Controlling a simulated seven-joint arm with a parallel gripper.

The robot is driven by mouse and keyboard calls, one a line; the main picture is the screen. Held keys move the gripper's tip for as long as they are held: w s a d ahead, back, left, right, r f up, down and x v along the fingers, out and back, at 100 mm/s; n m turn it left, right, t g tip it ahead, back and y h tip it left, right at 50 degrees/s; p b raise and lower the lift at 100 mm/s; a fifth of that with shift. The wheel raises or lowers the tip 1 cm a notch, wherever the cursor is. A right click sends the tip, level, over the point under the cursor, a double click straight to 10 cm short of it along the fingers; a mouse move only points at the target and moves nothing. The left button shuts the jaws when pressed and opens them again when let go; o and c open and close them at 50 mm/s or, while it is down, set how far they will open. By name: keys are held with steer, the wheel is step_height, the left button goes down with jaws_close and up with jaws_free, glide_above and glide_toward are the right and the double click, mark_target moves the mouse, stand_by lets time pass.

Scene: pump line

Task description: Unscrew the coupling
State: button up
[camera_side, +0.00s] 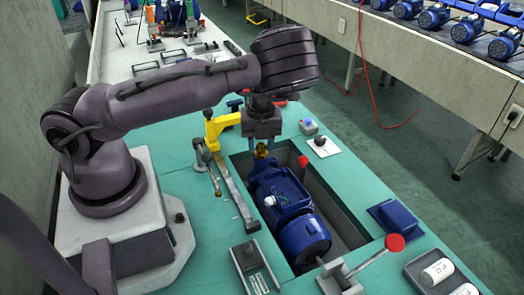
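A small brass-coloured fitting, which looks like the coupling (261,151), stands upright at the far end of the blue pump (279,190). The pump lies in a rectangular recess in the green bench. My gripper (261,149) points straight down over the fitting, with its fingertips at either side of it. The picture is too small to tell whether the fingers touch it. The fitting's lower part is hard to make out against the pump.
A yellow clamp (219,124) stands just left of my gripper. Red-knobbed levers stand by the recess, one at the right front (394,243). A blue block (394,219) and a grey tray (441,272) lie at the right. The green surface between is mostly clear.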

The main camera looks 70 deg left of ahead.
steer(key=shift+r, duration=2.3)
step_height(320, 180, up, 7)
steer(key=s+a+f+m+g+h, duration=0.25)
steer(key=s+f+m, duration=0.2)
steer(key=m, duration=0.85)
steer(key=w+d+r+m+t+y, duration=0.3)
steer(key=w+r+m, duration=0.2)
steer(key=m, duration=1)
steer(key=shift+g+h, duration=0.25)
steer(key=f, duration=0.4)
steer(key=shift+s+a+f, duration=0.25)
steer(key=shift+f, duration=3.9)
